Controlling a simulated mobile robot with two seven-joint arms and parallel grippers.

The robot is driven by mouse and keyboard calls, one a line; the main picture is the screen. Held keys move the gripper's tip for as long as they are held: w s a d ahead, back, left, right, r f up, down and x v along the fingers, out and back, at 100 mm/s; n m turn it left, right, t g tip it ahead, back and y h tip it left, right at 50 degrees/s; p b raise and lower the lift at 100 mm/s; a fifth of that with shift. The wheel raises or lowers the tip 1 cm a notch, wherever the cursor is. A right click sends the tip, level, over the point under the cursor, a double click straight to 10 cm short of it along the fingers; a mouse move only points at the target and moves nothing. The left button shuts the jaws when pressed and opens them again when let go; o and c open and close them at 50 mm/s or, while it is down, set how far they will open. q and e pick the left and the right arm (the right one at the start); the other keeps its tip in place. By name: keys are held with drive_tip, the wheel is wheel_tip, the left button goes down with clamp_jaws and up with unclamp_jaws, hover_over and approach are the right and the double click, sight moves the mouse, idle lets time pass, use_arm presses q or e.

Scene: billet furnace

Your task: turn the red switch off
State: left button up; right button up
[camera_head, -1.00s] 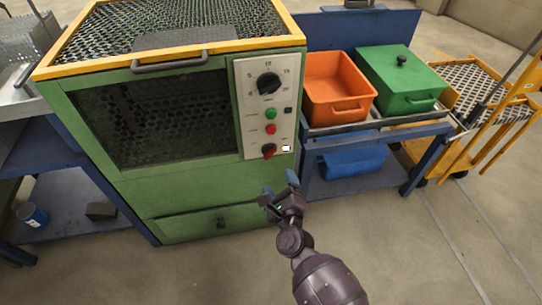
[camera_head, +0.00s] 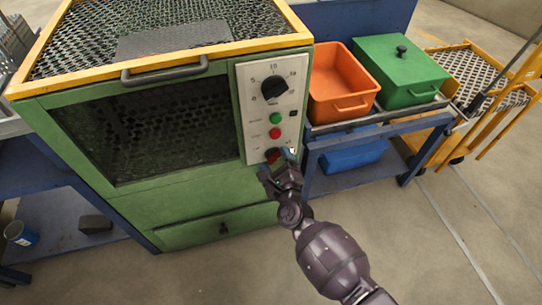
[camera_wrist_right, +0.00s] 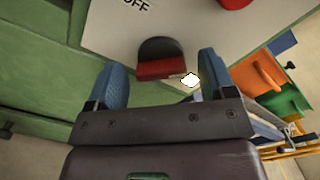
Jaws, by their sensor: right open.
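The red switch (camera_head: 272,155) is the lowest control on the pale panel (camera_head: 296,98) at the front right of the green furnace. In the right wrist view the red switch (camera_wrist_right: 160,62) shows as a red and dark knob below the word OFF. My right gripper (camera_head: 277,166) is at the switch in the head view and partly covers it. In the right wrist view my right gripper (camera_wrist_right: 166,85) is open, with one blue fingertip on each side of the switch. I cannot tell whether the fingers touch it. My left gripper is not in view.
Above the switch are a red button (camera_head: 275,133), a green button (camera_head: 275,118) and a black dial (camera_head: 273,88). An orange bin (camera_head: 345,104) and a green lidded box (camera_head: 408,92) stand on a blue bench to the right. The floor in front is clear.

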drive_tip(key=shift+w, duration=0.1)
drive_tip(key=c, duration=0.9)
drive_tip(key=shift+c, duration=0.2)
